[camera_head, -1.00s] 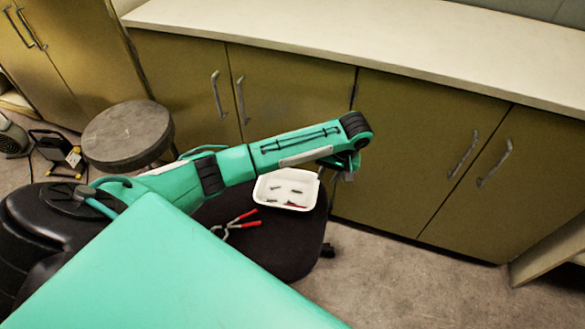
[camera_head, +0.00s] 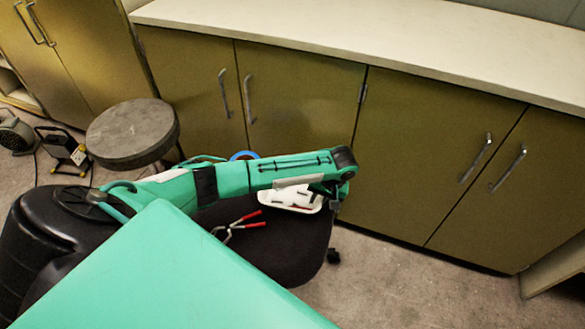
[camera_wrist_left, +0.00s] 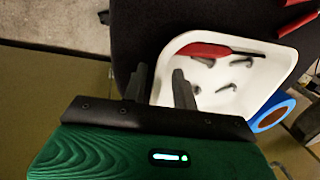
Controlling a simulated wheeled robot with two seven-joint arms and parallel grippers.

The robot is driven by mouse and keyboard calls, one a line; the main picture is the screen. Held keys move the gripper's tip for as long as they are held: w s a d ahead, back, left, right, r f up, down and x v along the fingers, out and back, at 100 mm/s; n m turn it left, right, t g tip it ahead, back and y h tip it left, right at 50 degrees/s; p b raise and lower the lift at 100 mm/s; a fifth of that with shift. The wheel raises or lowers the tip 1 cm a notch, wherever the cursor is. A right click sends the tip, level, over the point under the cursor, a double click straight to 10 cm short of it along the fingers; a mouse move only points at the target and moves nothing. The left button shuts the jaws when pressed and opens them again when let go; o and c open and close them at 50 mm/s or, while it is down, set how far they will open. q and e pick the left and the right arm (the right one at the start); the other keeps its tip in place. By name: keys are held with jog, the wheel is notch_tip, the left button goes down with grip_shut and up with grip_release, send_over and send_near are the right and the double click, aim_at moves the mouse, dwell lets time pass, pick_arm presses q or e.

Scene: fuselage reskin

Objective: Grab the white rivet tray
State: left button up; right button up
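The white rivet tray (camera_head: 307,208) sits on a black chair seat (camera_head: 300,245), partly hidden under my left arm in the head view. In the left wrist view, the tray (camera_wrist_left: 225,103) holds several small grey rivets and a red-handled tool (camera_wrist_left: 212,50). My left gripper (camera_wrist_left: 159,70) is open at the tray's near side. One finger is outside the wall and the other is over the inside, with the white rim showing between them. In the head view, the left gripper (camera_head: 336,207) is at the tray's right edge. My right gripper is not in view.
Red-handled pliers (camera_head: 240,224) lie on the seat left of the tray. A blue ring (camera_head: 244,155) shows behind my arm, and also beside the tray in the wrist view (camera_wrist_left: 272,111). Cabinets (camera_head: 300,95) stand behind, a round stool (camera_head: 133,130) at left.

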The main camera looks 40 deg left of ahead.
pick_arm(q)
jog(key=shift+f, duration=0.15)
grip_shut()
